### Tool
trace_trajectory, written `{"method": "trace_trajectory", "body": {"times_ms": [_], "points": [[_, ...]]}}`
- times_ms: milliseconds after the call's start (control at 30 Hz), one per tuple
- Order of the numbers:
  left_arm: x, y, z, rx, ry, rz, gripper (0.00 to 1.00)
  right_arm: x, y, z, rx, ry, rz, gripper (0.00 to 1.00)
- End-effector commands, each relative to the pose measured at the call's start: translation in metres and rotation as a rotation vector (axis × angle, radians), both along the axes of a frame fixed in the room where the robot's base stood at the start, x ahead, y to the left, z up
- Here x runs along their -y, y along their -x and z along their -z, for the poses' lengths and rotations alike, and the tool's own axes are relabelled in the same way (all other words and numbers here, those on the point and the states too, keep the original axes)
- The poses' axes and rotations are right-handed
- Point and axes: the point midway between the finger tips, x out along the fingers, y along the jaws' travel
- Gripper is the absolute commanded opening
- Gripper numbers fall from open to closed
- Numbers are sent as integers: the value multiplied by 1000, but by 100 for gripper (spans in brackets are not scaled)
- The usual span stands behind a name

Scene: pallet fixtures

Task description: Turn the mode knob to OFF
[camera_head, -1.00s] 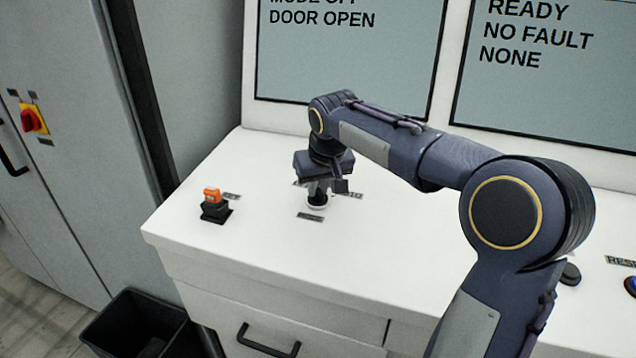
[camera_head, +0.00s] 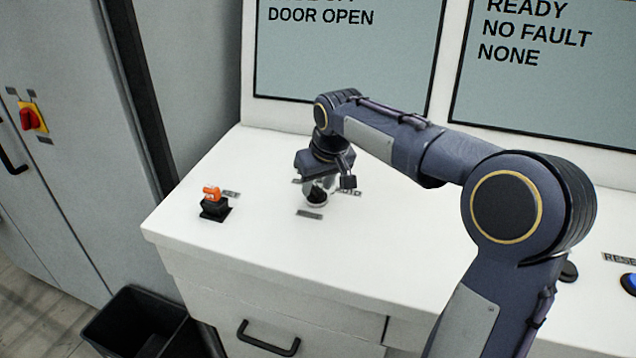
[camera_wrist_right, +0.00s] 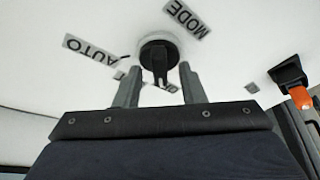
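The mode knob (camera_head: 316,197) is black on a pale round base on the white console top. In the right wrist view the knob (camera_wrist_right: 158,53) has its narrow grip bar pointing down the picture, toward a label mostly hidden by my gripper. The AUTO label (camera_wrist_right: 90,49) and MODE label (camera_wrist_right: 187,19) are readable there. My right gripper (camera_head: 318,185) is just above the knob, tilted, with its fingers spread apart on either side and no contact visible. My left gripper is out of view. The left screen (camera_head: 340,60) shows DOOR OPEN under a cut-off line ending in OFF.
An orange-and-black switch (camera_head: 212,205) stands left of the knob. A blue button (camera_head: 629,283) is at the far right. The right screen (camera_head: 550,90) reads READY, NO FAULT, NONE. A black bin (camera_head: 130,325) is on the floor. Console space between switch and knob is clear.

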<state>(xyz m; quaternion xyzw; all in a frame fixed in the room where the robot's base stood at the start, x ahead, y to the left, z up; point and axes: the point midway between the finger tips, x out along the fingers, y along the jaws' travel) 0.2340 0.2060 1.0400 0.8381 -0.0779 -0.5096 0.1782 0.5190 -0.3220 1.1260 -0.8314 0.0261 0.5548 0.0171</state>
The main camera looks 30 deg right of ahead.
Motion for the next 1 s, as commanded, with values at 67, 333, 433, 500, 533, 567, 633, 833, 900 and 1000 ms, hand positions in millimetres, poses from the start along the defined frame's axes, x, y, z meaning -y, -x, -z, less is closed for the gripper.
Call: {"method": "trace_trajectory", "body": {"times_ms": [67, 333, 433, 500, 533, 567, 633, 833, 900, 1000], "points": [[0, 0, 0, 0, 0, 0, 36, 0, 0, 0, 0, 0, 0, 36], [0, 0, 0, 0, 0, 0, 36, 0, 2, -6, 1, 0, 1, 36], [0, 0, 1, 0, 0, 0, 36, -1, 7, -19, 3, -1, 0, 36], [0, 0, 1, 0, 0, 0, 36, -1, 12, -31, 4, -1, 1, 36], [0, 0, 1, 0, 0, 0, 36, -1, 14, -36, 5, -1, 1, 36], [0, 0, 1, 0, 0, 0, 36, -1, 16, -41, 4, -1, 1, 36], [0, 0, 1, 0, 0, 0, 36, -2, 21, -51, 4, -1, 1, 36], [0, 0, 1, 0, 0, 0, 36, -2, 29, -70, 1, 0, 1, 36], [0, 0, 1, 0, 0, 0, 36, -2, 30, -72, 0, 0, 1, 36], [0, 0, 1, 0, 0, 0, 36, -2, 30, -72, 0, 0, 1, 36]]}}
